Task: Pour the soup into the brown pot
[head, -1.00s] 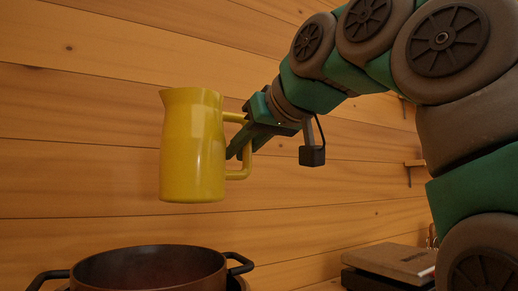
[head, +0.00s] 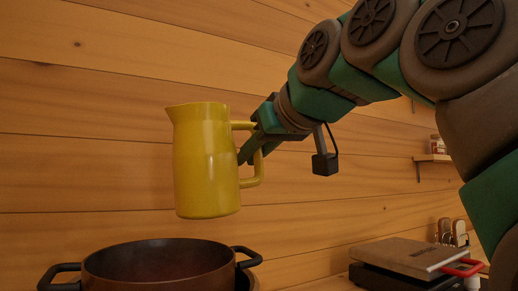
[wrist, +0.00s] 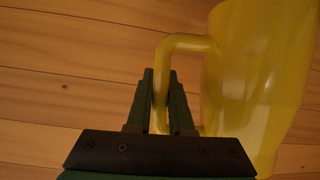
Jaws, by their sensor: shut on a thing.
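A yellow pitcher (head: 206,160) hangs in the air, nearly upright with a slight tilt, its spout at the upper left. My gripper (head: 249,150) is shut on the pitcher's handle at the right side. The wrist view shows the handle between my gripper's fingers (wrist: 161,100) and the pitcher body (wrist: 255,80) to the right. The brown pot (head: 158,262), open and with two dark handles, stands below the pitcher and slightly to its left in the head view. The soup is not visible; the pitcher's inside is hidden.
A dark flat appliance with a brownish lid (head: 408,256) and a red handle sits at the lower right. A small wall shelf (head: 432,158) holds a jar. The plank wall (head: 90,130) stands behind; the space around the pitcher is clear.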

